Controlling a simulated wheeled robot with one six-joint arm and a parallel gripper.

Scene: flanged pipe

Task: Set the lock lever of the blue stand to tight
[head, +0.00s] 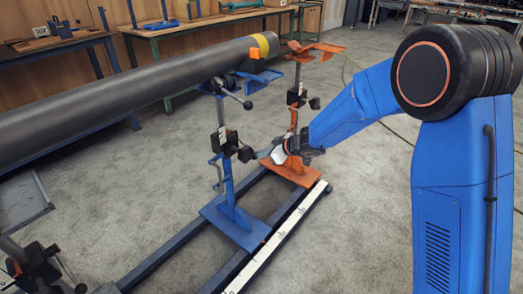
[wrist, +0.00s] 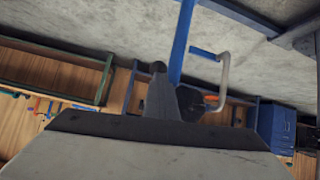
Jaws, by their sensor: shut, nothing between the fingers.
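The blue stand (head: 229,185) stands upright on the floor rail in the head view. Midway up its post is a black clamp (head: 224,140) with a lever ending in a black knob (head: 246,153). My gripper (head: 267,155) is shut and empty, just right of that knob; whether they touch cannot be told. In the wrist view the shut fingers (wrist: 160,97) point at the blue post (wrist: 181,40), with a dark knob (wrist: 158,67) at their tips. The clamp is partly hidden behind the fingers there. A bent grey crank (wrist: 225,72) shows beside the post.
An orange stand (head: 293,120) stands close behind my gripper. A second black knob (head: 247,104) sits higher on the blue stand. A white scale strip (head: 275,238) runs along the rail. Floor at right is open.

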